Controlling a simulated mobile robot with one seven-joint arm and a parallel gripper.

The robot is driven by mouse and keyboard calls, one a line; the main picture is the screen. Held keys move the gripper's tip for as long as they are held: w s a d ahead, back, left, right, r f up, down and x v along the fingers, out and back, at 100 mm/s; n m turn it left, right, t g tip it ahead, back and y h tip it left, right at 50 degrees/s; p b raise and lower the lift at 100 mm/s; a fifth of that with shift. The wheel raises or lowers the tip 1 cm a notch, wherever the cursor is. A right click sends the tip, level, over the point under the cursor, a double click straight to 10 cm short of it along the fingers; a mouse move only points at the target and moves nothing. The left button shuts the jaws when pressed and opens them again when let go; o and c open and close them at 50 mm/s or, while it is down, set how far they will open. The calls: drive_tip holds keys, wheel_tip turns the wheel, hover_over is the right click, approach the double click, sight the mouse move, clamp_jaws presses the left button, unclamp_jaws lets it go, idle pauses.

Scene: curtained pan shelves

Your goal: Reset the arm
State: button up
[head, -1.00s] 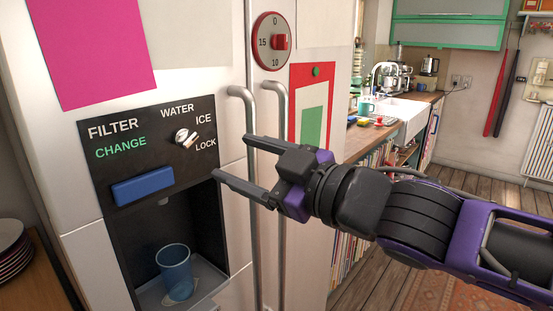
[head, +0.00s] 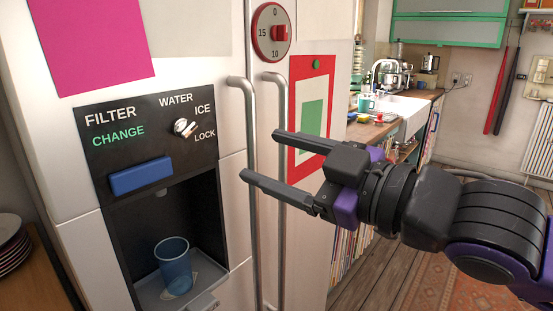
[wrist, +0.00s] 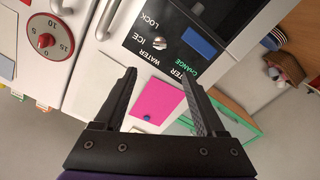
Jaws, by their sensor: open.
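My gripper (head: 258,155) is open and empty in the head view, its two fingers pointing left in front of the fridge's door handles. It also shows in the wrist view (wrist: 160,85), with a clear gap between the fingers. The dispenser panel (head: 105,160) with its blue bar (head: 141,175) and knob (head: 184,127) is to the left of the fingertips. A blue cup (head: 173,265) stands upright in the dispenser recess below. In the wrist view the panel (wrist: 150,42) appears turned over, beyond the fingertips.
Two vertical metal handles (head: 253,220) run close by the fingers. A red timer dial (head: 262,50) is above them. Stacked plates (head: 12,245) stand at the lower left. A counter with a sink (head: 405,112) is at the back right. Open wooden floor lies right of the fridge.

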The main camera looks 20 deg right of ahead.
drive_tip(key=s+d+f+m+g+h, duration=0.1)
drive_tip(key=f+m+g+h, duration=0.3)
drive_tip(key=f, duration=0.5)
drive_tip(key=s+d+f+m+g+h, duration=0.1)
drive_tip(key=s+f+m+g+h, duration=0.1)
drive_tip(key=f+m+g+h, duration=0.3)
wheel_tip(320, 180, down, 4)
drive_tip(key=m+h, duration=0.1)
drive_tip(key=m, duration=0.2)
drive_tip(key=shift+s+d+m, duration=0.15)
drive_tip(key=shift+d+m, duration=0.25)
